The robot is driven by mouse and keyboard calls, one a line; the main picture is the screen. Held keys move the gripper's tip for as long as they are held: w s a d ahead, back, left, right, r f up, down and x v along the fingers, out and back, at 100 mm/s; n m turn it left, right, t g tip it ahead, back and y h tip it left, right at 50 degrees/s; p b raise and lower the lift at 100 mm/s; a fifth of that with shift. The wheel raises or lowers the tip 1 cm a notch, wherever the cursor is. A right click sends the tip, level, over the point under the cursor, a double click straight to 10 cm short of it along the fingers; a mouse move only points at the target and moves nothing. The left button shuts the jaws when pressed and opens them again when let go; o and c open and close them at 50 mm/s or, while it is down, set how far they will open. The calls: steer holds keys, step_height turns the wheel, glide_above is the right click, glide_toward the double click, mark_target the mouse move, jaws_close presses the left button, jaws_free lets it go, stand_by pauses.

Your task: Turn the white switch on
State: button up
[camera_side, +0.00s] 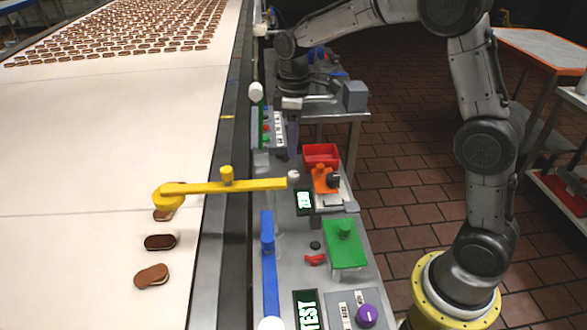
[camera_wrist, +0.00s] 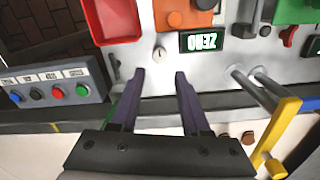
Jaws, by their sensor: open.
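A small round white switch with a dark mark (camera_wrist: 160,53) sits on the grey metal panel in the wrist view, between a red tray and a lit display. In the wrist view the switch appears just beyond the fingertips, roughly centred on the gap. I cannot tell the gripper's exact height above it. In the side view my gripper (camera_side: 291,143) hangs over the far part of the panel, partly hidden.
A button box (camera_wrist: 55,88) with several coloured buttons stands left of my fingers. The red tray (camera_wrist: 113,22), orange block (camera_wrist: 182,18) and "ZERO" display (camera_wrist: 203,41) border the switch. A green box (camera_side: 345,247) stands nearer.

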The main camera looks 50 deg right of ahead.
mark_target(294, 173)
step_height(294, 173, down, 8)
steer(key=shift+f, duration=0.15)
stand_by(0.3)
jaws_close()
